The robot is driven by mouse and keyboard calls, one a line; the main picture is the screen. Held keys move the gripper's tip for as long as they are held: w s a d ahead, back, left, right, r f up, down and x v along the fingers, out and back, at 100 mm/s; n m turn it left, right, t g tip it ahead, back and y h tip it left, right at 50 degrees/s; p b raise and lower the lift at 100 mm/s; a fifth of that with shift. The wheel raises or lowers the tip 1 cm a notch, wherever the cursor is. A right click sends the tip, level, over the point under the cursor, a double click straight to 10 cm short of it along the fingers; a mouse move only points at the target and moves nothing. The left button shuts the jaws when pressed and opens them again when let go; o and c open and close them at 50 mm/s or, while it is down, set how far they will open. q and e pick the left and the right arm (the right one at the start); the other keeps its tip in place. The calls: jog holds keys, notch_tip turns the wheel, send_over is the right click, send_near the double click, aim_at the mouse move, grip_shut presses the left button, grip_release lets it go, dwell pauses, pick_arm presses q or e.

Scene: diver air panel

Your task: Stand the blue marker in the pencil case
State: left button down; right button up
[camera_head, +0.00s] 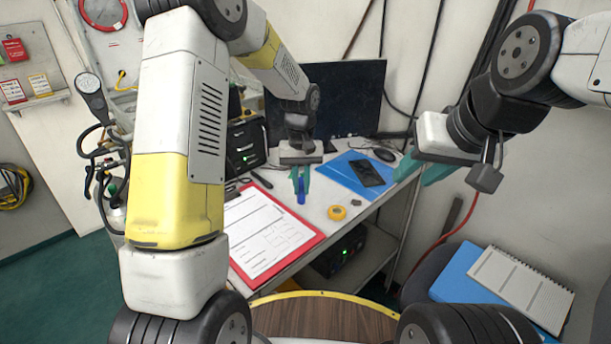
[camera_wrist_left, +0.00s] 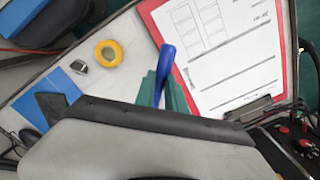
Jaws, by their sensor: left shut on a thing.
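The blue marker (camera_head: 301,192) is held between the teal fingertips of my left gripper (camera_head: 300,178), above the desk beside the clipboard. In the left wrist view the marker (camera_wrist_left: 165,62) sticks out beyond the fingers of my left gripper (camera_wrist_left: 163,90), tilted slightly. My right gripper (camera_head: 423,171) is at the right, past the desk's right edge; its teal fingers look apart, with nothing seen between them. I cannot make out a pencil case in either view.
A red clipboard with white forms (camera_head: 262,232) lies on the desk. A yellow tape roll (camera_head: 337,212), a blue folder (camera_head: 341,172) with a dark phone (camera_head: 367,172) and a mouse (camera_head: 384,155) are to the right. A monitor (camera_head: 350,100) stands behind. A blue folder and notepad (camera_head: 520,288) lie lower right.

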pick_arm(q)
jog(key=n, duration=0.2)
jog(key=w+r+n+g, duration=0.1)
jog(key=shift+a+r+n+h, duration=0.15)
jog(key=shift+r+n+h, duration=0.15)
jog(key=shift+n+h, duration=0.1)
jog(key=w+a+r+n+t+h, duration=0.35)
jog(key=w+r+n+h, duration=0.2)
jog(key=r+n, duration=0.2)
jog(key=w+a+r+n+t+h, duration=0.2)
jog(key=w+a+r+n+h, duration=0.35)
jog(key=n, duration=0.35)
jog(key=w+a+r+n+t+y, duration=0.3)
jog(key=a+r+n+t, duration=0.3)
jog(key=a+r, duration=0.4)
jog(key=w+a+r+n+t+y, duration=0.4)
jog(key=a+r+t, duration=0.35)
jog(key=a, duration=0.45)
jog(key=shift+n+h, duration=0.35)
jog(key=shift+h, duration=0.15)
jog(key=shift+s+f, duration=0.2)
jog(key=shift+f, duration=1.9)
jog(key=shift+f, duration=2.75)
jog(key=c, duration=1.3)
grip_release()
